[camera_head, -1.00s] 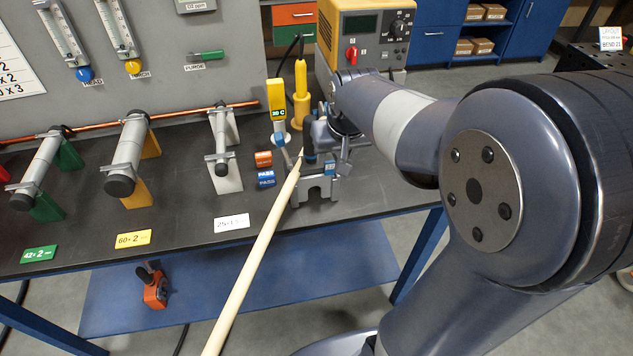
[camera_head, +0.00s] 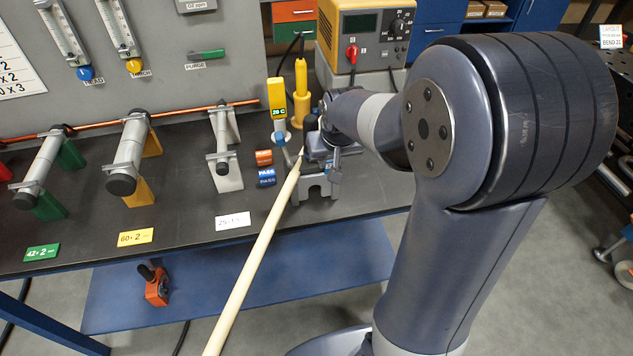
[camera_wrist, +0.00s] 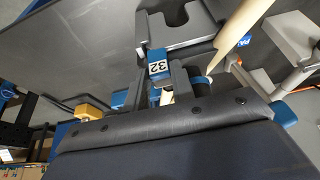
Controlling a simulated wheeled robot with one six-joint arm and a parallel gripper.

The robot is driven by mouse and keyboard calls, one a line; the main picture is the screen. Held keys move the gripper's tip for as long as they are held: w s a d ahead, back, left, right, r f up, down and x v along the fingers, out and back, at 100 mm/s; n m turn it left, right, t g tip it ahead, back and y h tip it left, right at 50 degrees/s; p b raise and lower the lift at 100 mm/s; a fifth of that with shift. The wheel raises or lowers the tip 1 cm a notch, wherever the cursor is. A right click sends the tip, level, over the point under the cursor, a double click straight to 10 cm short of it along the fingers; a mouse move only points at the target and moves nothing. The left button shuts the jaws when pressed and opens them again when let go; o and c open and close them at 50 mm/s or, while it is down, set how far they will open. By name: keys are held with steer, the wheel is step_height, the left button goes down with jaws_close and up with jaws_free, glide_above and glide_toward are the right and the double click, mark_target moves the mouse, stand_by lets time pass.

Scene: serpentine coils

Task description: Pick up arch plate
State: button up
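The arch plate is a grey block with a rounded cut-out (camera_wrist: 175,25) at the top of the wrist view. A blue tab marked "32" (camera_wrist: 158,64) is on its near side. In the head view the grey arch-shaped piece (camera_head: 318,187) stands on the bench, its upper part partly hidden by my gripper (camera_head: 318,150). In the wrist view my gripper's fingers (camera_wrist: 161,82) stand apart with a gap between them, and the tab lies at their tips. I cannot tell whether they touch it.
A long cream rod (camera_head: 250,265) slants past the arch plate, close to my gripper. Blue and orange blocks (camera_head: 265,167), a yellow tool (camera_head: 300,93) and a tube on a stand (camera_head: 221,145) are close by on the left. Bare bench top (camera_head: 375,190) lies to the right.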

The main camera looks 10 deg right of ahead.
jaws_close()
steer(key=shift+r, duration=0.1)
